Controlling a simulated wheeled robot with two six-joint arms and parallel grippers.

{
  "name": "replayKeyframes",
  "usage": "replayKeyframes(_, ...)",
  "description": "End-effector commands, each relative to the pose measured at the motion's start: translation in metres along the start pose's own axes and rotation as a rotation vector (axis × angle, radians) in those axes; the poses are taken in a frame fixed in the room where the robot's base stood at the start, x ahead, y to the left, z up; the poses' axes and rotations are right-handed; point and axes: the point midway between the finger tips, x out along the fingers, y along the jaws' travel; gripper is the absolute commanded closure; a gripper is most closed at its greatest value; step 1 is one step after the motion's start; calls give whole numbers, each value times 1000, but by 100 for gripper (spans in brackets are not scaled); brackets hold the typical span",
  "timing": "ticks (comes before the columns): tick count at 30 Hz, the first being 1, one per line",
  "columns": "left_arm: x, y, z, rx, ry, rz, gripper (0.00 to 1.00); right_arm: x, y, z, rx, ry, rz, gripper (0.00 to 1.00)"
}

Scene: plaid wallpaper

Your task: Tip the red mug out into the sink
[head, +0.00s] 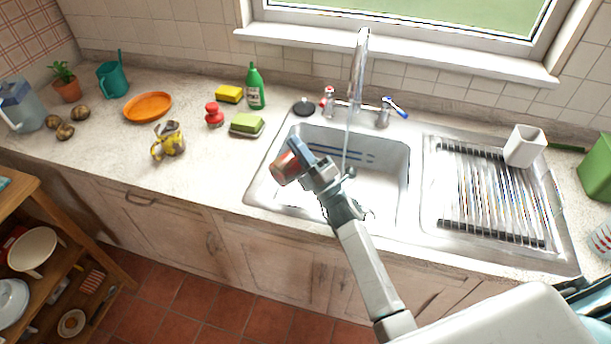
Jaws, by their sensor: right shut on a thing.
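My right gripper (301,157) is over the left part of the sink (392,190). It is shut on the red mug (285,168), which shows as a reddish-brown shape at the fingertips. The mug looks tilted onto its side above the basin, and the gripper hides part of it. I cannot tell whether anything is in it or coming out. My left gripper is not in the picture.
A tap (360,62) stands behind the sink, with what looks like water falling from its spout into the basin. A drying rack (492,195) with a white cup (525,146) is at the right. A green bottle (255,88), green sponge (247,124) and red-topped item (214,114) stand at the left.

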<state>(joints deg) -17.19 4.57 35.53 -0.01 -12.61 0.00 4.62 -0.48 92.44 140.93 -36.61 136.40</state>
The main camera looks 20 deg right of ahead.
Motion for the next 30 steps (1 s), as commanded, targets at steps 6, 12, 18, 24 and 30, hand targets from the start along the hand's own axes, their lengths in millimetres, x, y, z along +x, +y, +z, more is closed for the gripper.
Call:
replayKeyframes(6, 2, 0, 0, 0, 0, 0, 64, 0, -1, 3, 21, -14, 2, 100)
replayKeyframes(12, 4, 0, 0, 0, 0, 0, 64, -2, -3, 7, 48, -33, 3, 100)
replayKeyframes(18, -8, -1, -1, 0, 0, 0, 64, 5, 8, -2, -8, 3, 9, 100)
replayKeyframes(24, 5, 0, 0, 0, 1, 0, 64, -5, -6, -32, -188, 112, 18, 100)
replayKeyframes(30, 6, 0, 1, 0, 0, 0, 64, -7, -8, -40, -222, 133, 17, 100)
